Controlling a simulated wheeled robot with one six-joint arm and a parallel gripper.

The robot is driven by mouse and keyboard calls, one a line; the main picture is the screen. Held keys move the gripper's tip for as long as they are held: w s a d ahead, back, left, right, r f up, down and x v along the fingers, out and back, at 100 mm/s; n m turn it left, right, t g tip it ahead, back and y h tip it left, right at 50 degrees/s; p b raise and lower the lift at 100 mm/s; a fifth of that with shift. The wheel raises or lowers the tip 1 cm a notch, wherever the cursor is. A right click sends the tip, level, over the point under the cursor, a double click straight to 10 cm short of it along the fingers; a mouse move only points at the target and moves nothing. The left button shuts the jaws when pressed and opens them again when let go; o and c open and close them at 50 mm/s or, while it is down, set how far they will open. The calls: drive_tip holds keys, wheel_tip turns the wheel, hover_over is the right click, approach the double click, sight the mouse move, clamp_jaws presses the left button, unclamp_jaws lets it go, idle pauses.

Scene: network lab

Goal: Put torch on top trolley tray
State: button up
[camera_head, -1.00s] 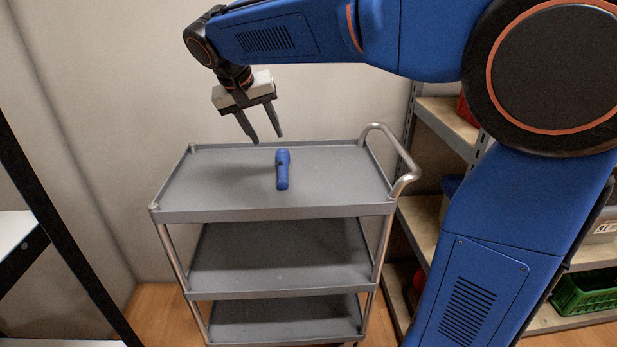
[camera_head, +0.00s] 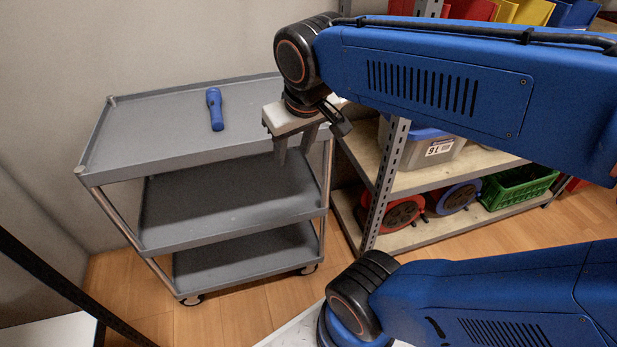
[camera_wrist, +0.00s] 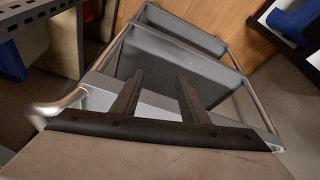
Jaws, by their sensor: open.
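The blue torch (camera_head: 215,109) lies on the top tray (camera_head: 155,130) of the grey trolley, near its middle, in the head view. My gripper (camera_head: 293,160) is open and empty. In the head view it hangs fingers down by the right end of the trolley, right of the torch and apart from it. In the wrist view my gripper's fingers (camera_wrist: 158,95) are spread with nothing between them, and the trolley's trays (camera_wrist: 180,55) show beyond them. The torch is not seen in the wrist view.
A metal shelf unit (camera_head: 385,185) stands right of the trolley. It holds a grey bin (camera_head: 425,150), cable reels (camera_head: 400,212) and a green crate (camera_head: 518,186). The trolley's middle tray (camera_head: 230,205) and bottom tray (camera_head: 240,258) look empty. Wooden floor (camera_head: 240,318) is free in front.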

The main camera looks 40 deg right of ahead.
drive_tip(key=s+f, duration=0.4)
drive_tip(key=s, duration=0.1)
drive_tip(key=shift+d+f+t+y, duration=0.15)
drive_tip(key=shift+f+t+y, duration=0.15)
drive_tip(key=shift+f, duration=0.1)
drive_tip(key=shift+s, duration=0.1)
